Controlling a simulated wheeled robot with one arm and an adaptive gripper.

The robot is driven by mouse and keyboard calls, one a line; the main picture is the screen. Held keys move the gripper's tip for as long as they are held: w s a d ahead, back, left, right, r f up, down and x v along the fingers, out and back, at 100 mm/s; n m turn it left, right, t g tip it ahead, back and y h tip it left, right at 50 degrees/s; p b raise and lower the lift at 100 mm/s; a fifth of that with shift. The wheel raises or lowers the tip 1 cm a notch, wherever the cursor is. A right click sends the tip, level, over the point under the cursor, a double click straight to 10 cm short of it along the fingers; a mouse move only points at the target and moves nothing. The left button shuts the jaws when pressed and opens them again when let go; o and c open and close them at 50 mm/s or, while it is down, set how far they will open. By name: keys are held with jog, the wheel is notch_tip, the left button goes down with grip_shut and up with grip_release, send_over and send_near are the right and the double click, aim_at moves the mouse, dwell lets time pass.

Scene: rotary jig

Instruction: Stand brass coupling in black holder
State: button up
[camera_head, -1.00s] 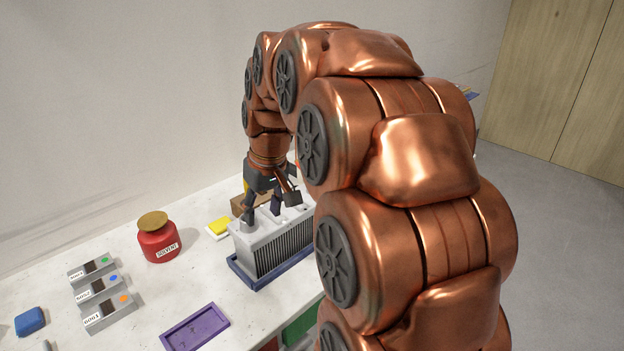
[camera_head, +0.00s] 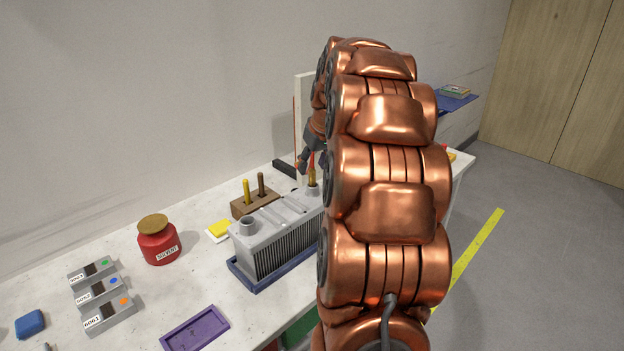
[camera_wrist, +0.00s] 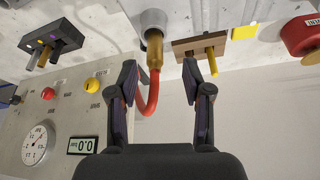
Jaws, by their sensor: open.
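A brass coupling (camera_wrist: 153,54) with a red hose stands on a grey port of the finned metal block. In the head view the coupling (camera_head: 312,177) shows at the block's far end, partly hidden by my arm. My gripper (camera_wrist: 160,72) is open, with its fingertips on either side of the red hose, just short of the coupling. In the head view the gripper (camera_head: 306,162) is small and partly covered.
The finned block (camera_head: 262,247) sits in a blue tray (camera_head: 241,277). A wooden peg block (camera_head: 240,208) stands behind it. A panel with a gauge (camera_wrist: 36,145) and buttons is near my gripper. A red solvent jar (camera_head: 158,243) and purple tray (camera_head: 195,328) lie left.

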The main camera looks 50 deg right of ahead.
aim_at(313, 168)
jog(key=x, duration=0.1)
jog(key=p+x, duration=0.1)
jog(key=x, duration=0.2)
jog(key=shift+d+f+p, duration=0.25)
jog(key=shift+d+p, duration=0.05)
jog(key=shift+p, duration=0.05)
grip_shut()
